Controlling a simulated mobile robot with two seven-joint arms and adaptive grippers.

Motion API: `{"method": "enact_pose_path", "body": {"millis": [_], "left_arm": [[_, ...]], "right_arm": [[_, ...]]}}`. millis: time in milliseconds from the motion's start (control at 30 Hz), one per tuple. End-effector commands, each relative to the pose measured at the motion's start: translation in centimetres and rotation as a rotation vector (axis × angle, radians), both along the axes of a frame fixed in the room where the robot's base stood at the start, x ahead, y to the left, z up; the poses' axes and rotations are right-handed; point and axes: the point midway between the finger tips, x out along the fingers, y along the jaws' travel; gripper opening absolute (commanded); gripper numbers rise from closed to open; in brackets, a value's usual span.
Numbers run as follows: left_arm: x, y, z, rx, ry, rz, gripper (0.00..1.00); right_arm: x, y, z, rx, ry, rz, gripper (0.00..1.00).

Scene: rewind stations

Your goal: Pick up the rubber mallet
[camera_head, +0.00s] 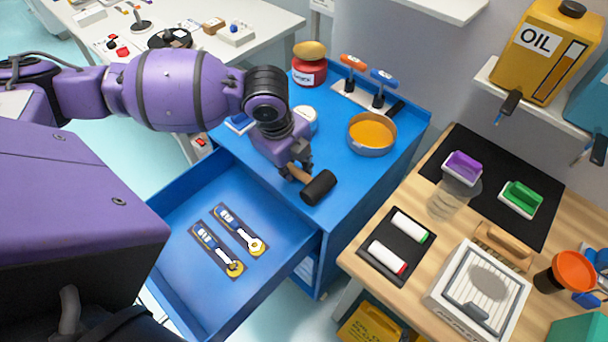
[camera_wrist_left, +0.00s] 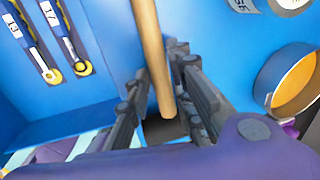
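The rubber mallet has a black head (camera_head: 318,187) and a light wooden handle (camera_head: 298,174). It is at the front edge of the blue cabinet top, beside the open drawer. My left gripper (camera_head: 298,168) points down over the handle. In the left wrist view the handle (camera_wrist_left: 151,50) runs between the two fingers (camera_wrist_left: 160,75), which close in on it from both sides. I cannot tell whether the mallet touches the cabinet top. My right gripper is not in view.
The open blue drawer (camera_head: 180,262) holds two wrenches (camera_head: 241,230) on dark mats. An orange-filled bowl (camera_head: 372,134), a red jar (camera_head: 309,72) and orange- and blue-handled tools (camera_head: 383,84) stand on the cabinet top. A wooden workbench (camera_head: 395,292) with trays and markers is at right.

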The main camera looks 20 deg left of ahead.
Motion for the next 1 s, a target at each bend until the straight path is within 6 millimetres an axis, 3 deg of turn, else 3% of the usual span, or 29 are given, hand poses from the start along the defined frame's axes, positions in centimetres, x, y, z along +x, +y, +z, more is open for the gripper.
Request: {"method": "enact_pose_path", "body": {"millis": [233, 400, 767, 867, 1000], "left_arm": [[0.1, 0.0, -0.1, 0.0, -0.002, -0.001, 0.2], [0.1, 0.0, -0.1, -0.001, -0.002, 0.0, 0.0], [0.1, 0.0, 0.1, -0.001, -0.003, 0.0, 0.0], [0.2, 0.0, 0.9, 0.0, -0.004, 0.0, 0.0], [0.2, 0.0, 3.4, 0.0, -0.008, -0.002, 0.0]], "right_arm": [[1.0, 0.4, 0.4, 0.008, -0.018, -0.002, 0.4], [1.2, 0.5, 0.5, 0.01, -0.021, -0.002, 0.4], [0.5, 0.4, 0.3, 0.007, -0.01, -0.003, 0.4], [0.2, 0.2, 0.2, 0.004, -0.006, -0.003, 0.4], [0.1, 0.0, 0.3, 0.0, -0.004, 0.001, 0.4]]}}
